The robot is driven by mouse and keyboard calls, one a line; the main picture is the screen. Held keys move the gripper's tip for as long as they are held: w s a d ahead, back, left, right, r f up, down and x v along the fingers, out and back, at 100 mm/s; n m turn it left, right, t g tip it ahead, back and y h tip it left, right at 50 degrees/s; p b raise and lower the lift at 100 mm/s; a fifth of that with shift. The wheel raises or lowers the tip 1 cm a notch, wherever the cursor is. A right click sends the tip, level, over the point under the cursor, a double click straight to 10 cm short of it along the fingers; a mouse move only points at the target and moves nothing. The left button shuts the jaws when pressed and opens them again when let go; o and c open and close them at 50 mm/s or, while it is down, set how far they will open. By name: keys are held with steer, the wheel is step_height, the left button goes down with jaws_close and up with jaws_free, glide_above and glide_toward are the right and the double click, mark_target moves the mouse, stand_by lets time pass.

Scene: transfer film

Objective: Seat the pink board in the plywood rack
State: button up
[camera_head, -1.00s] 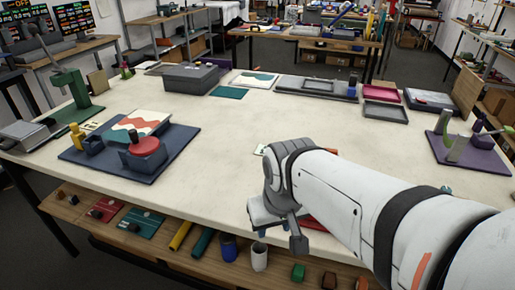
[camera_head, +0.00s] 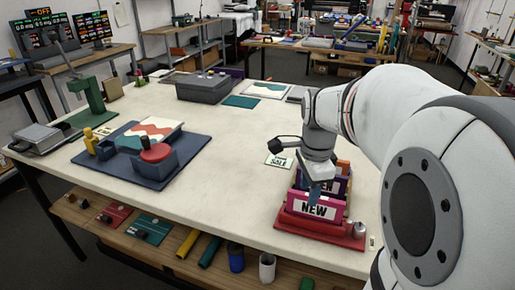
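The pink board (camera_head: 314,209), lettered "NEW", stands upright in a red base (camera_head: 318,228) at the table's front edge. A purple board (camera_head: 332,186), also lettered, stands behind it, with an orange-brown piece (camera_head: 343,168) further back. My gripper (camera_head: 314,196) points down at the pink board, its blue fingertips overlapping the board's top edge in the picture. I cannot tell whether the fingers touch or grip it. I cannot make out a plywood rack for certain; my arm hides the table's right side.
A "SALE" card (camera_head: 279,161) lies left of my gripper. A dark blue mat (camera_head: 117,168) with a red round-topped tool and a patterned board is on the left. A grey box (camera_head: 203,88) stands at the back. The table's middle (camera_head: 235,150) is clear.

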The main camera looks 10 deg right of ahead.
mark_target(314, 211)
steer(key=d+m, duration=0.1)
steer(key=w+d+m, duration=0.1)
steer(key=m, duration=0.1)
steer(key=w+d+m, duration=0.1)
steer(key=m, duration=0.1)
steer(key=shift+w+d+f+g, duration=0.15)
steer(key=shift+w+g, duration=0.1)
steer(key=shift+g, duration=0.05)
steer(key=shift+w+d+f+m, duration=0.1)
steer(key=shift+d+f+m, duration=0.05)
steer(key=shift+m, duration=0.25)
step_height(314, 211, down, 8)
steer(key=shift+r, duration=0.25)
steer(key=shift+c, duration=0.3)
jaws_close()
